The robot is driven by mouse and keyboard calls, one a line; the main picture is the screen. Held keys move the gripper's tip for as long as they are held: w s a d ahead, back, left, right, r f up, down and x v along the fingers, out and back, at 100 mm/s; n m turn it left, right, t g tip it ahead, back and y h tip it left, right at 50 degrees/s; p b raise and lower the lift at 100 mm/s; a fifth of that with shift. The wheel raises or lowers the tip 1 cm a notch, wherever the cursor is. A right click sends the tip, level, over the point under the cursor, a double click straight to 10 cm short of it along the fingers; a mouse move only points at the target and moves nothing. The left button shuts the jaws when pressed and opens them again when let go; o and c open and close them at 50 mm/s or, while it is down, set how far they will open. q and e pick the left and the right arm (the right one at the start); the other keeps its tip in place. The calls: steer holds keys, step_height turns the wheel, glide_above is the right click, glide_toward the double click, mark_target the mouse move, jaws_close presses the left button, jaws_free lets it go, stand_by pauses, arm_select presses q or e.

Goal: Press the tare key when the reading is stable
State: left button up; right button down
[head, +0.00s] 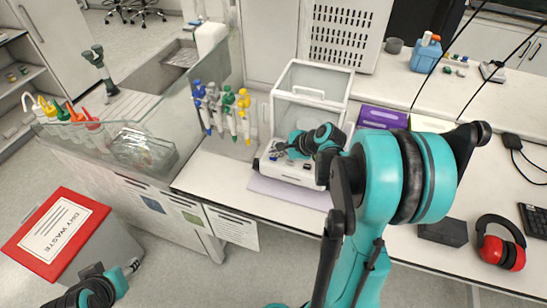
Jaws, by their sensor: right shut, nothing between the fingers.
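The balance (293,174) is a white unit with a clear glass draft shield (312,82) behind its front panel. It stands near the front edge of the bench. My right arm reaches in from the lower right, across the balance's right side. My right gripper (281,151) is shut and empty, just over the balance's front panel at its left part. I cannot tell whether the fingertips touch a key. The display reading and the tare key are too small or hidden to make out. My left gripper (133,266) is low at the left, away from the bench, its jaws unclear.
Several pipettes (227,107) hang on a rack left of the balance. A purple box (382,117) stands right of it, partly behind my arm. Red ear defenders (501,243) and a black box (444,232) lie further right. A red-lidded dry waste bin (56,234) stands lower left.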

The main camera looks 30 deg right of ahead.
steer(key=shift+f+b, duration=0.4)
steer(key=shift+f, duration=0.05)
stand_by(0.4)
steer(key=shift+r, duration=0.1)
steer(key=shift+r+p, duration=0.65)
steer(key=shift+r, duration=0.15)
step_height(320, 180, up, 5)
steer(key=p, duration=0.4)
stand_by(0.4)
stand_by(0.5)
